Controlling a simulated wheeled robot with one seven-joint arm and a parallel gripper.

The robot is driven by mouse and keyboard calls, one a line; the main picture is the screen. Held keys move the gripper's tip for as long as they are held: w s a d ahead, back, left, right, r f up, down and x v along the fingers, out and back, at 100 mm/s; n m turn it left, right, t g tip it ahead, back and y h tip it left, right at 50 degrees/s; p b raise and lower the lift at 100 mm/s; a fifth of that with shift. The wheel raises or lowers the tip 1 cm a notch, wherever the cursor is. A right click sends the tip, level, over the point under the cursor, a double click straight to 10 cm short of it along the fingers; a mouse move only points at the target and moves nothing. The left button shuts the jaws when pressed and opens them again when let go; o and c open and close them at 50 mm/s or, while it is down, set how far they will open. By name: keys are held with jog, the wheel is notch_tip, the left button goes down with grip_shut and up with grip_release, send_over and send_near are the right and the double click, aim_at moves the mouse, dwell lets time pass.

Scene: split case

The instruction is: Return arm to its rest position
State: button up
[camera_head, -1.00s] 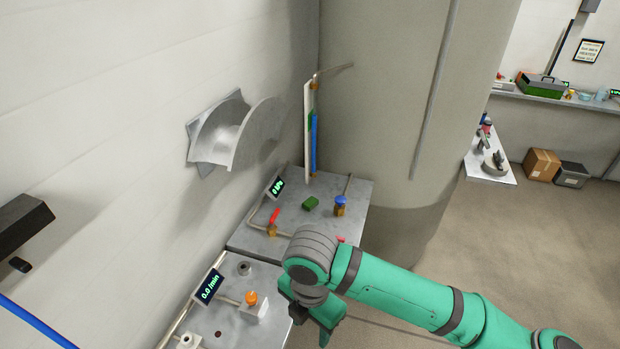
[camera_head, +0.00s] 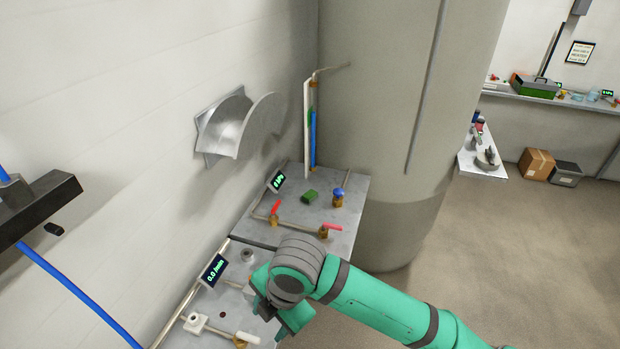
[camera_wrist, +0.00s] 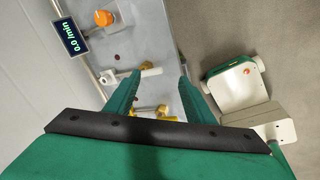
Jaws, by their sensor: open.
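My green arm (camera_head: 370,302) reaches in from the lower right in the head view, bent at a grey joint above the near steel bench (camera_head: 232,308). My gripper (camera_wrist: 158,75) shows in the wrist view with its two green fingers apart and nothing held between them. It points toward the bench top, where a white fitting (camera_wrist: 150,71) and brass parts (camera_wrist: 160,112) lie beyond and between the fingers. I cannot tell the exact gap from fingers to fittings. In the head view the arm hides part of the near bench.
A far bench (camera_head: 345,218) carries red-handled valves (camera_head: 274,207), a green block (camera_head: 310,196) and a blue-knobbed valve (camera_head: 338,196). An orange knob (camera_wrist: 104,18) stands beside a display (camera_wrist: 70,37). A metal chute (camera_head: 235,125) juts from the left wall.

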jog(key=w+a+r+m+t+y, duration=0.15)
jog(key=a+r+y, duration=0.25)
jog(key=a, duration=0.4)
jog(key=w+a+r+m+t+y, duration=0.15)
jog(key=a+r+y, duration=0.25)
jog(key=a, duration=0.4)
jog(key=w+a+r+m+t+y, duration=0.2)
jog(key=w+r+m+t+y, duration=0.2)
jog(key=r+m+t, duration=0.45)
jog(key=s+d+f+m+t+h, duration=0.2)
jog(key=s+d+f+m+h, duration=0.35)
jog(key=d+f+m, duration=0.35)
jog(key=s+d+f+m+t+h, duration=0.35)
jog(key=d+f+m+h, duration=0.35)
jog(key=f, duration=0.4)
jog(key=s+d+f+g, duration=0.1)
jog(key=s+d+f, duration=0.1)
jog(key=s, duration=0.5)
jog(key=s+d+f+g+h, duration=0.1)
jog(key=s+d+f, duration=0.1)
jog(key=s+d, duration=0.3)
jog(key=s+d+f+h, duration=0.1)
jog(key=s+d+f, duration=0.1)
jog(key=s, duration=0.8)
jog(key=shift+s+d+f+g, duration=0.25)
jog(key=shift+d+g, duration=0.15)
jog(key=shift+d, duration=0.35)
